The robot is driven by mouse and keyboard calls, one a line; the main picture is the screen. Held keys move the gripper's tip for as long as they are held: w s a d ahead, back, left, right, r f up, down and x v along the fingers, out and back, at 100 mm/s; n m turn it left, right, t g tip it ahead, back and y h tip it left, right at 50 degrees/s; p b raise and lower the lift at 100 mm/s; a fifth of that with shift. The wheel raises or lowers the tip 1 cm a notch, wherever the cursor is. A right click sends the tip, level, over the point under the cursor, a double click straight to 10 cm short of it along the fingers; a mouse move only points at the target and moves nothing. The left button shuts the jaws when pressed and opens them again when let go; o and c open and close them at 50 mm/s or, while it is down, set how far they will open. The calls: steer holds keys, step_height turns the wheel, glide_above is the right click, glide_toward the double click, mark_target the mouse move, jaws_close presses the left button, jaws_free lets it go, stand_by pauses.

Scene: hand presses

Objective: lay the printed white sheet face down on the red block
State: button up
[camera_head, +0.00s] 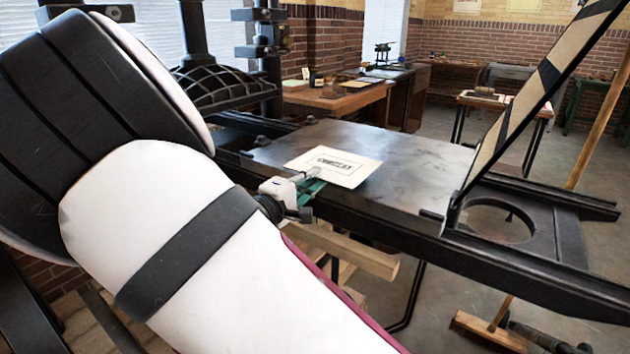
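The white sheet (345,170) shows its printed side up, with dark lettering in a thin frame. It appears flat on or just above the dark metal press bed (415,180). My gripper (312,179) is at the sheet's front left edge, with its fingertips overlapping that edge. The fingers are small and partly hidden by the wrist, so I cannot tell whether they are shut on the paper. I cannot make out the red block; my arm hides much of the left and the lower middle.
A tall hinged frame (535,90) stands tilted up at the right of the bed. A dark press column (268,60) rises at the back left. A wooden bar (350,250) lies below the bed's front edge. The bed right of the sheet is clear.

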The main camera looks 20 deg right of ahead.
mark_target(314, 165)
steer(key=shift+w+d, duration=0.35)
steer(key=shift+d, duration=0.2)
jaws_close()
step_height(314, 165, up, 3)
steer(key=shift+r+p, duration=0.1)
steer(key=shift+p, duration=0.85)
steer(key=shift+a, duration=0.1)
steer(key=s+a+r+p, duration=0.3)
steer(key=s+a+p, duration=0.1)
steer(key=a, duration=0.1)
steer(key=shift+a, duration=0.25)
steer(key=shift+f, duration=0.1)
